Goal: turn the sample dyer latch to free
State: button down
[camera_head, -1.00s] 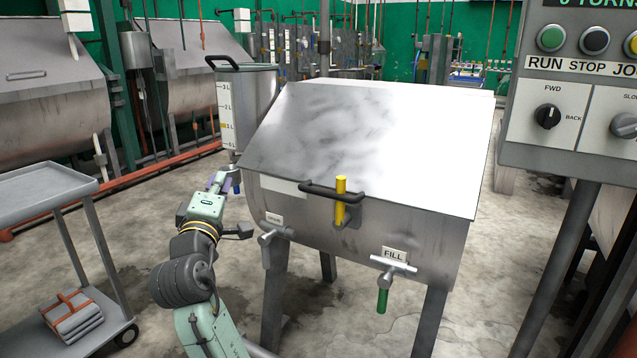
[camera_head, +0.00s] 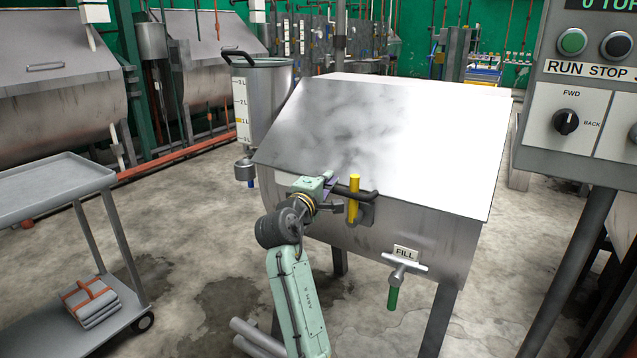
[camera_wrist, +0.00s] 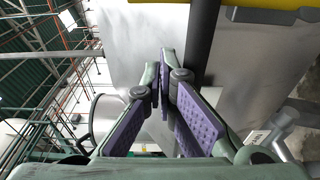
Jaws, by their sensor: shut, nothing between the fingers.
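The sample dyer (camera_head: 370,150) is a steel drum on legs with a sloping lid. Its latch is an upright yellow lever (camera_head: 353,200) on a grey bracket (camera_head: 367,214) at the drum's front. A black bar handle (camera_head: 369,195) on the lid passes beside the lever. My gripper (camera_head: 333,186) is just left of the yellow lever at the handle's left end. In the wrist view, its purple-padded fingers (camera_wrist: 164,70) are shut and empty beside the black bar (camera_wrist: 201,40). The yellow lever (camera_wrist: 275,15) shows at that view's top edge. Whether the fingers touch the bar cannot be told.
A control box (camera_head: 570,105) on a post stands at right. A measuring can (camera_head: 262,100) is behind left. A grey trolley (camera_head: 50,185) with folded cloths stands at left.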

aim_at(366, 192)
jog(key=shift+s+d, duration=1.1)
jog(key=shift+s, duration=0.25)
jog(key=shift+d, duration=0.1)
jog(key=shift+s+d+r+m, duration=0.1)
jog(key=shift+s+d+m, duration=0.1)
jog(key=shift+m, duration=0.2)
jog(key=shift+s+d, duration=0.1)
jog(key=shift+d, duration=0.05)
jog(key=s+d+f+m+h+b, duration=0.2)
jog(key=s+d+f+m+b, duration=0.5)
jog(key=d+m, duration=0.3)
jog(key=shift+s+d+f+m, duration=0.15)
jog(key=shift+s+d+m, duration=0.2)
jog(key=shift+m, duration=1.65)
jog(key=shift+f, duration=0.1)
